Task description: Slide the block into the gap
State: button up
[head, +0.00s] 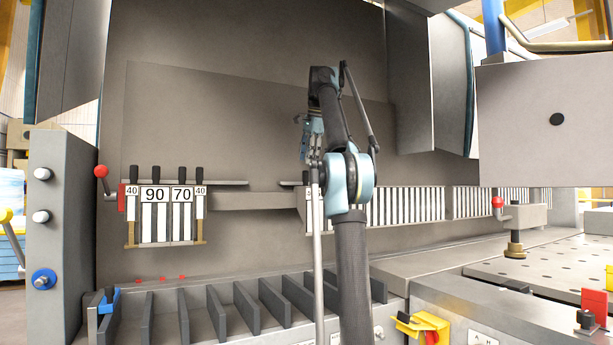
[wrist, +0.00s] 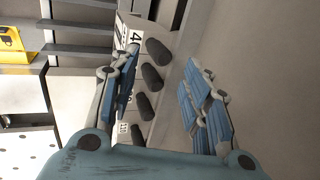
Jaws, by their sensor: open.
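A row of striped blocks with black handles hangs on a rail. At its left end are blocks labelled 40, 90, 70 and 40 (head: 168,212). A bare gap (head: 252,203) separates them from the striped row at right. The left-end block (head: 308,208) of that right row is partly hidden by my arm. My gripper (head: 312,140) is above that end in the head view. In the wrist view my open gripper (wrist: 161,75) has several black handles (wrist: 152,77) in sight between or beyond its fingers, and a 40 label (wrist: 134,36). I cannot tell whether it touches a handle.
A red-knobbed lever (head: 101,172) is at the rail's left, and another red-knobbed clamp (head: 498,203) at right. Dark slotted dividers (head: 215,308) lie below. A perforated table (head: 545,268) and yellow fixture (head: 420,326) are at right. Large machine panels flank the sides.

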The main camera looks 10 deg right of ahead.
aim_at(305, 175)
jog(key=shift+x, duration=4.05)
jog(key=shift+c, duration=0.5)
jog(key=shift+a, duration=0.1)
jog(key=c, duration=0.7)
